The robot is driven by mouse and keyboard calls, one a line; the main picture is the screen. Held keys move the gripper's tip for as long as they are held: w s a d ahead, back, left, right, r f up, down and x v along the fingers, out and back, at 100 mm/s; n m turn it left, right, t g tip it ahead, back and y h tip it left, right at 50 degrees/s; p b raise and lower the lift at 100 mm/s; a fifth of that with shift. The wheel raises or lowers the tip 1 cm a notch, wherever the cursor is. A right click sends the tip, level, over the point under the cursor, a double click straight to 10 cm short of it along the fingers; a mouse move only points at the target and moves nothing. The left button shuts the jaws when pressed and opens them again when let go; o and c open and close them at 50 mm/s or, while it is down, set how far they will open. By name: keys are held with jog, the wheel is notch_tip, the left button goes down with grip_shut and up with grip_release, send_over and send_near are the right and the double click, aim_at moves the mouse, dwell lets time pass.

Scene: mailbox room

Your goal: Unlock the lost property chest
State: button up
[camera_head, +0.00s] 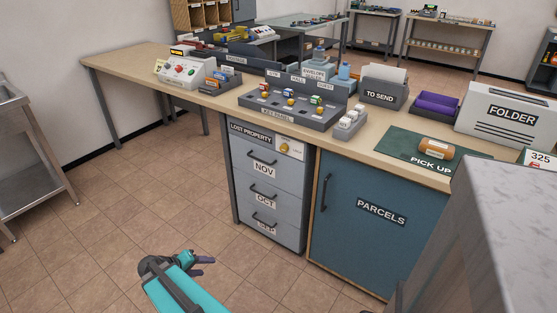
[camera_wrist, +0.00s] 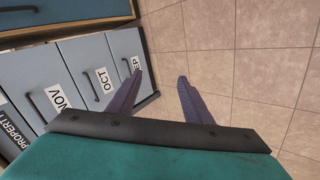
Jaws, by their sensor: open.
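The lost property chest (camera_head: 268,178) is a grey unit under the wooden counter, with drawers labelled NOV, OCT and SEP, each with a dark handle. The LOST PROPERTY label is on its top strip, with a yellow knob-like lock (camera_head: 284,147) at that strip's right. All drawers look shut. In the wrist view the chest (camera_wrist: 78,85) lies at the left, turned sideways. My gripper (camera_head: 206,260) is low over the floor, in front of and left of the chest, apart from it. The wrist view shows its two fingers (camera_wrist: 158,98) spread with nothing between them.
On the counter, a key panel (camera_head: 290,108) holds several coloured-headed keys. A blue PARCELS cabinet (camera_head: 362,220) stands right of the chest. A PICK UP mat (camera_head: 400,144) bears a brown roll (camera_head: 436,148). A metal table (camera_head: 25,150) is at left. Tiled floor before the chest is clear.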

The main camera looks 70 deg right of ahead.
jog(key=s+d+r+m+h+b, duration=0.1)
jog(key=d+r+m+h+b, duration=0.1)
jog(key=d+r, duration=0.5)
jog(key=s+d+r+m+h+b, duration=0.15)
jog(key=d+r, duration=0.25)
jog(key=d, duration=0.7)
jog(key=m+g+h+b, duration=0.3)
jog(key=m+h+b, duration=0.1)
jog(key=m+h, duration=0.1)
send_near(282, 149)
jog(key=w+a+f, duration=0.1)
jog(key=w+a, duration=0.1)
jog(key=a, duration=0.3)
jog(key=shift+r+h, duration=0.25)
jog(key=shift+r, duration=0.05)
jog(key=shift+n, duration=0.25)
jog(key=x, duration=1.3)
jog(key=shift+s+d, duration=0.25)
jog(key=c, duration=1.1)
jog(key=shift+o, duration=0.2)
